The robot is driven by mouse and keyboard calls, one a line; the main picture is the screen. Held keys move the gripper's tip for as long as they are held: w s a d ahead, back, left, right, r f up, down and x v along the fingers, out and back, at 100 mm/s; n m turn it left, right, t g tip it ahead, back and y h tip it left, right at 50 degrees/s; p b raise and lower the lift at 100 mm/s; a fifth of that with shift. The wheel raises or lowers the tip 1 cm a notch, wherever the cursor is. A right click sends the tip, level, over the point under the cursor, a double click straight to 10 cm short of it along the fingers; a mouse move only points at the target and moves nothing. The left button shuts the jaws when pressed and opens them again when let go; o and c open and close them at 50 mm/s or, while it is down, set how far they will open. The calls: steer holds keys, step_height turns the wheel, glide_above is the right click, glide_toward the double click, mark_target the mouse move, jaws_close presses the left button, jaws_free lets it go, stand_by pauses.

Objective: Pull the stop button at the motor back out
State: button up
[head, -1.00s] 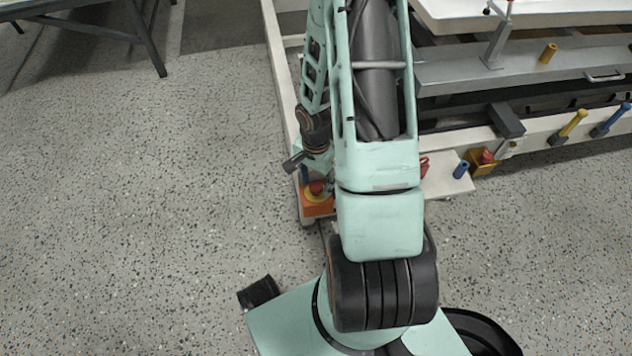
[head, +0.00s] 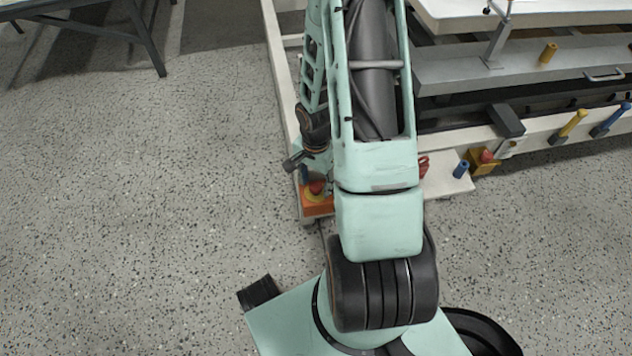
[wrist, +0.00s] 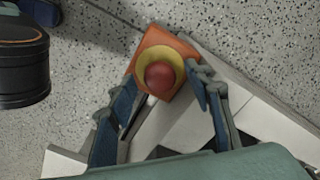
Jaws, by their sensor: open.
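A red stop button (wrist: 159,77) with a yellow ring sits on an orange box (wrist: 153,37). In the head view the button (head: 317,187) and its box (head: 318,208) are low at the left end of the white frame, partly hidden by my arm. My gripper (wrist: 162,80) is open. In the wrist view its blue-padded fingers are on either side of the button, with gaps visible between pads and button. Whether the button is pressed in or out, I cannot tell.
A second red button on a yellow box (head: 483,162) is farther right on the frame, near a blue cylinder (head: 461,170). Yellow (head: 572,124) and blue (head: 612,119) handles stand beyond it. A dark cylinder (wrist: 22,70) is at the wrist view's left. The floor on the left is clear.

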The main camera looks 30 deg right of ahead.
steer(key=c, duration=1.2)
steer(key=shift+r, duration=0.2)
steer(key=shift+r+p, duration=0.15)
steer(key=shift+p, duration=0.15)
steer(key=shift+r, duration=0.1)
steer(key=o, duration=1.2)
steer(key=shift+r+p, duration=2.35)
steer(key=shift+r, duration=0.55)
